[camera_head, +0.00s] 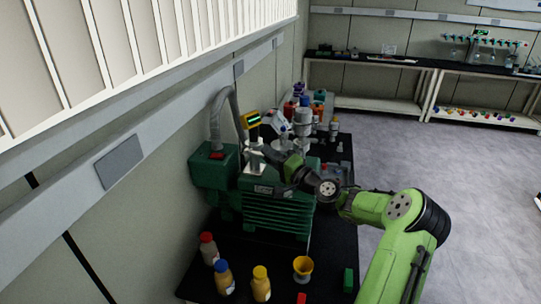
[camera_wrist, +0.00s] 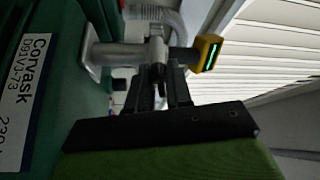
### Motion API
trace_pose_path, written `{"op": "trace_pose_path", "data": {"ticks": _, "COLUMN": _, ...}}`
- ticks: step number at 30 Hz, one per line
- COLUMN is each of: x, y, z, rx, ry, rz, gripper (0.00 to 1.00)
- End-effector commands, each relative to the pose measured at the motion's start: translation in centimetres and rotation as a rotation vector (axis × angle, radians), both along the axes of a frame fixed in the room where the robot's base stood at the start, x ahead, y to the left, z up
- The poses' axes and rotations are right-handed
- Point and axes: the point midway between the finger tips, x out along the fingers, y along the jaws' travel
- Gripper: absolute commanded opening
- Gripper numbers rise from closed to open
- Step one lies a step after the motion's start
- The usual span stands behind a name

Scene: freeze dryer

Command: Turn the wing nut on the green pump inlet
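The green pump (camera_head: 275,213) stands on a black table. Its metal inlet pipe (camera_head: 256,160) rises from the top and also shows in the wrist view (camera_wrist: 120,54), where it runs sideways to a yellow gauge. A clamp with a small dark wing nut (camera_wrist: 160,75) sits around the pipe. My gripper (camera_wrist: 163,88) comes from the bottom of the wrist view, its two black fingers pointing at the clamp. The fingers stand apart, one on each side of the wing nut; I cannot tell whether they touch it. In the head view my wrist hides part of the pump top.
The yellow gauge (camera_head: 252,119) with a green display tops the inlet. A grey hose (camera_head: 217,115) curves up behind the pump.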

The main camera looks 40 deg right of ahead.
Motion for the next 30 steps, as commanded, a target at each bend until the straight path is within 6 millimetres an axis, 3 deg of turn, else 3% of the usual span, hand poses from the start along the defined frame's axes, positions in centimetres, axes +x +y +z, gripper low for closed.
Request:
{"op": "trace_pose_path", "data": {"ticks": 1, "x": 0.0, "y": 0.0, "z": -0.1, "rx": 0.0, "ry": 0.001, "rz": 0.0, "gripper": 0.27}}
{"op": "trace_pose_path", "data": {"ticks": 4, "x": 0.0, "y": 0.0, "z": -0.1, "rx": 0.0, "ry": 0.001, "rz": 0.0, "gripper": 0.42}}
{"op": "trace_pose_path", "data": {"ticks": 14, "x": -0.4, "y": -0.1, "z": -0.1, "rx": -0.002, "ry": 0.001, "rz": 0.0, "gripper": 0.44}}
{"op": "trace_pose_path", "data": {"ticks": 17, "x": -2.1, "y": -0.5, "z": -0.4, "rx": -0.001, "ry": 0.002, "rz": -0.003, "gripper": 0.44}}
{"op": "trace_pose_path", "data": {"ticks": 30, "x": -13.5, "y": -2.5, "z": -1.7, "rx": -0.001, "ry": 0.001, "rz": -0.004, "gripper": 0.44}}
